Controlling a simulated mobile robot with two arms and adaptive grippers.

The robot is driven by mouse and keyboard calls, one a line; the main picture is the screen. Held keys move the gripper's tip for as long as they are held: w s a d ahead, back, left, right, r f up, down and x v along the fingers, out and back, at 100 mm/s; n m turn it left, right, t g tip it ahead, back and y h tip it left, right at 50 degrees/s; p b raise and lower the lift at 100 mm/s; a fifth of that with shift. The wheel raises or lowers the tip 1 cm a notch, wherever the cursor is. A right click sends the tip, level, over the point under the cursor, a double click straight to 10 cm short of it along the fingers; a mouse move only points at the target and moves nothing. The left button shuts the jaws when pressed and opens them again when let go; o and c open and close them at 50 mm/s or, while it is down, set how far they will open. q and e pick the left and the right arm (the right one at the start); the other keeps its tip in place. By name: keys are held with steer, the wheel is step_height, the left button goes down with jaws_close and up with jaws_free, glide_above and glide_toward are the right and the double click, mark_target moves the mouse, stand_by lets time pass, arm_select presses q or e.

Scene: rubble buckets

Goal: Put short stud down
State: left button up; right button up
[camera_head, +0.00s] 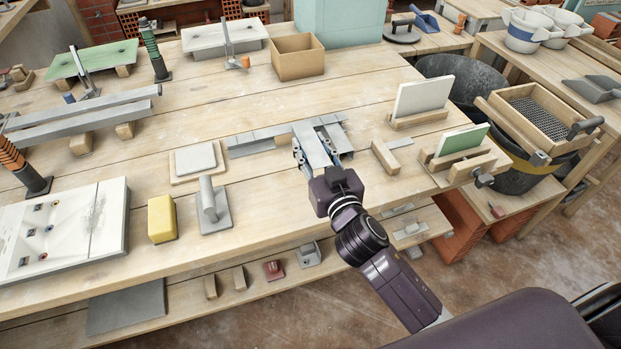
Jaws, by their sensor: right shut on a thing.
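My right gripper (317,160) reaches in from the bottom right over the workbench (370,90). Its fingers are shut on the short stud (312,143), a grey metal channel that points away from me. Its near end is between the fingers. Other grey metal channel (250,142) lies crosswise at the stud's left and far end. I cannot tell whether the stud touches it or rests on the bench. My left gripper is not in view.
Left of the gripper are a small white tile (195,158), a trowel-like tool (213,206) and a yellow sponge (162,218). Upright boards (422,97) stand in wooden holders at the right. A cardboard box (298,58) is at the back.

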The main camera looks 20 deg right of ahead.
step_height(320, 180, down, 7)
steer(key=shift+w+d+f+b, duration=0.1)
steer(key=shift+b, duration=0.7)
steer(key=shift+f, duration=0.2)
step_height(320, 180, down, 4)
steer(key=shift+r+b, duration=0.15)
steer(key=shift+b, duration=0.75)
steer(key=shift+f, duration=0.25)
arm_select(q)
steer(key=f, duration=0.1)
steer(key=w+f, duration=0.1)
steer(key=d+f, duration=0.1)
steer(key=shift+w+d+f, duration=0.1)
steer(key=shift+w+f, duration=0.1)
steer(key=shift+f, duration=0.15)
arm_select(e)
steer(key=shift+r, duration=0.1)
steer(key=o, duration=1.2)
steer(key=shift+f, duration=0.2)
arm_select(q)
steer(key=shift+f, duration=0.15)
arm_select(e)
steer(key=shift+r, duration=0.15)
